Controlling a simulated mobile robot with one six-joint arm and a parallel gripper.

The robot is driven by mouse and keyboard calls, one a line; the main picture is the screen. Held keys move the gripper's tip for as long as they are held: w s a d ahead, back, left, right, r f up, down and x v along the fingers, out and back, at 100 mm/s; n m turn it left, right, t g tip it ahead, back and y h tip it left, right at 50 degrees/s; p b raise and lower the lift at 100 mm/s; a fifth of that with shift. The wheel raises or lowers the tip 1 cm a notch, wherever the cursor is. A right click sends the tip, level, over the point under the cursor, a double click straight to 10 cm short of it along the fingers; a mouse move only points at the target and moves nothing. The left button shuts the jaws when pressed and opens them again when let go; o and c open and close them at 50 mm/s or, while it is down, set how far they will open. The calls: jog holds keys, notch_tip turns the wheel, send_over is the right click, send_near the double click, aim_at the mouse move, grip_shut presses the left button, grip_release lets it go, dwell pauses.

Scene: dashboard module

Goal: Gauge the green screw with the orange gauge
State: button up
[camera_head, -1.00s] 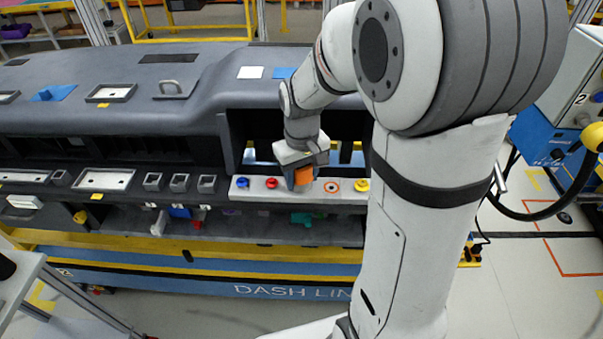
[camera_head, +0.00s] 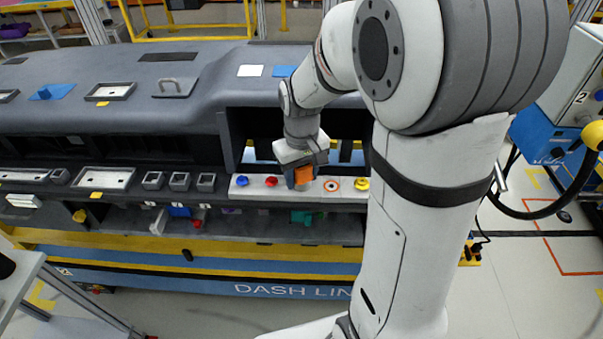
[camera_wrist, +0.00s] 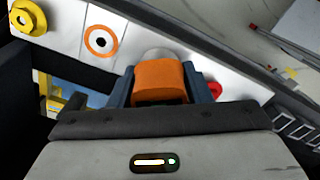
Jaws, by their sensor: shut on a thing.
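My gripper (camera_head: 301,177) is shut on the orange gauge (camera_head: 304,173), with one dark finger on each side of it. In the wrist view the gauge (camera_wrist: 160,84) sits between the fingers, with a pale rounded part beyond it. The gauge is at the white strip (camera_head: 345,197), between the red screw (camera_head: 271,182) and an orange ring mark (camera_head: 332,185). I cannot tell whether the gauge touches the strip. I see no green screw on the strip; the spot under the gauge is hidden.
A blue screw (camera_head: 242,181) and a yellow screw (camera_head: 362,184) stand on the same strip. Small square holders (camera_head: 180,181) lie to the left. A green part (camera_head: 303,217) is on the lower shelf. The dashboard ledge (camera_head: 290,97) overhangs behind my gripper.

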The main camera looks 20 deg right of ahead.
jog(key=shift+f, duration=0.2)
jog(key=o, duration=1.1)
jog(key=shift+r, duration=0.1)
notch_tip(320, 180, up, 7)
jog(key=shift+f+b, duration=0.1)
jog(key=shift+b, duration=0.35)
jog(key=shift+s+r, duration=0.1)
jog(key=shift+r, duration=0.4)
jog(key=shift+s+d+r, duration=0.1)
jog(key=shift+s+r, duration=0.05)
jog(key=shift+s, duration=0.2)
jog(key=s+m+t, duration=0.1)
jog(key=s, duration=0.3)
jog(key=s+t, duration=0.1)
jog(key=s, duration=0.4)
jog(key=s+m+t, duration=0.1)
jog(key=s, duration=0.3)
jog(key=shift+s+d+r+m, duration=0.2)
jog(key=shift+d+m, duration=0.1)
jog(key=shift+d, duration=0.05)
dwell(0.3)
